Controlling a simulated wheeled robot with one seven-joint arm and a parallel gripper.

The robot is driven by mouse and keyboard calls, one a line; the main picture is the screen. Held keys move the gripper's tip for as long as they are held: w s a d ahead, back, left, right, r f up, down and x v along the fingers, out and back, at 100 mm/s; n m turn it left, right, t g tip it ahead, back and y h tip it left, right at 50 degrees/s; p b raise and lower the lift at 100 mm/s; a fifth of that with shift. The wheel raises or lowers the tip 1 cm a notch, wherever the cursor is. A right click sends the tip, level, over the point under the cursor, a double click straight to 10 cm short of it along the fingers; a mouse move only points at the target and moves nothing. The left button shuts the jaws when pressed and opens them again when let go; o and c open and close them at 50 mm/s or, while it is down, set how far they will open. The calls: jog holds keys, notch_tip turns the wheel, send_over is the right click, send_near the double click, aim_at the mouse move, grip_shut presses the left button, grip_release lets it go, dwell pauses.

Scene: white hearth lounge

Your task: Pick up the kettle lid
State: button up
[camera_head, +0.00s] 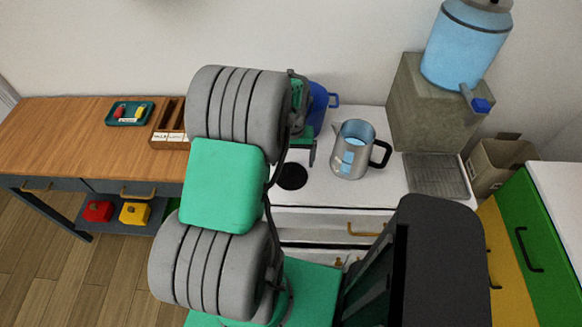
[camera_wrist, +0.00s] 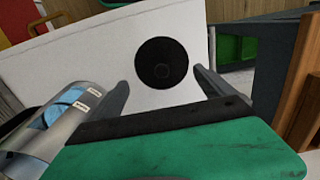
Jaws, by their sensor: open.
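The kettle lid (camera_head: 292,176) is a dark round disc lying flat on the white counter, left of the steel kettle (camera_head: 350,160). The kettle stands upright and lidless, with a black handle on its right and blue showing inside. In the wrist view the lid (camera_wrist: 161,62), with a faint knob at its middle, lies just beyond and between my fingertips. My gripper (camera_wrist: 162,82) is open and empty, with its two fingers spread. In the head view my gripper (camera_head: 308,150) is partly hidden by my arm, above the counter behind the lid. The kettle's side also shows in the wrist view (camera_wrist: 48,135).
A blue vessel (camera_head: 318,104) stands behind my gripper, partly hidden. A water dispenser (camera_head: 464,45) sits on a stone block (camera_head: 430,115) at the right, above a drain grate (camera_head: 436,175). A wooden divided box (camera_head: 168,135) and teal tray (camera_head: 130,112) sit on the left table.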

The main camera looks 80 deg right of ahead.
aim_at(291, 170)
notch_tip(291, 170, down, 6)
jog(key=shift+w+r+p, duration=0.15)
jog(key=shift+r+p, duration=0.05)
jog(key=shift+p, duration=0.55)
jog(key=shift+a, duration=0.1)
jog(key=c, duration=0.9)
jog(key=shift+a+f, duration=0.15)
jog(key=shift+a, duration=0.05)
grip_shut()
